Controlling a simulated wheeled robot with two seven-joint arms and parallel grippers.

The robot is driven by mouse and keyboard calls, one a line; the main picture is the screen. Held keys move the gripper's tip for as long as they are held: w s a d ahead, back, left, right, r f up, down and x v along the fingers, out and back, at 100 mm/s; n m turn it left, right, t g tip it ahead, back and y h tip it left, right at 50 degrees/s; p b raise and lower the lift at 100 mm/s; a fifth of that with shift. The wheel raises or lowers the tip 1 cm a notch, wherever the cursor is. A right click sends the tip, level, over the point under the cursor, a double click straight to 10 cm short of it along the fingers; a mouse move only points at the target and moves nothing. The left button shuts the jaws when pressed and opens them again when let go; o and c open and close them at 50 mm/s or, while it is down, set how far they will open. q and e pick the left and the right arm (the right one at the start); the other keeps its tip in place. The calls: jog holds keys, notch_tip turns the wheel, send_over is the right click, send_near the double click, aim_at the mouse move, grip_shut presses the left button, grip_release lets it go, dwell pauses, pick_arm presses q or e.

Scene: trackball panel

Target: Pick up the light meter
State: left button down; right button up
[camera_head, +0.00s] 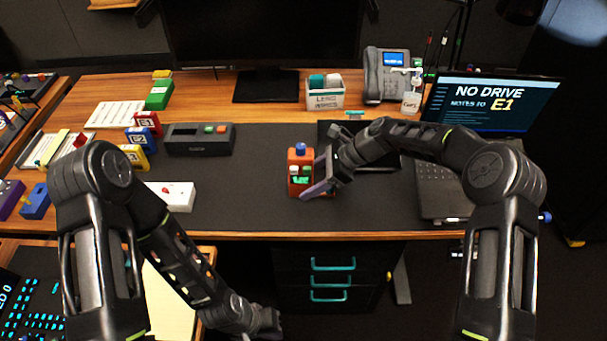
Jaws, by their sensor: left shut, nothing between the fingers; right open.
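The light meter appears to be the small orange device (296,183) with a blue knob on top and green-and-white markings on its front. It stands on the dark desk mat near the middle of the desk. My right gripper (322,178) is open at the meter's right side, with a finger close to its edge. I cannot tell whether the finger touches it, or whether another finger is hidden behind it. My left gripper (268,328) is shut and empty, low in front of the desk, far from the meter.
A laptop (436,188) sits right of my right gripper, with a phone (386,75) and a lens-wipes box (325,94) behind. A grey button box (200,139) and coloured blocks (146,122) stand left. The mat (255,205) is clear left of the meter.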

aim_at(312, 154)
jog(key=shift+c, duration=0.2)
grip_shut()
notch_tip(312, 154, up, 10)
jog(key=shift+r+b, duration=0.1)
jog(key=shift+b, duration=0.45)
dwell(0.3)
dwell(0.5)
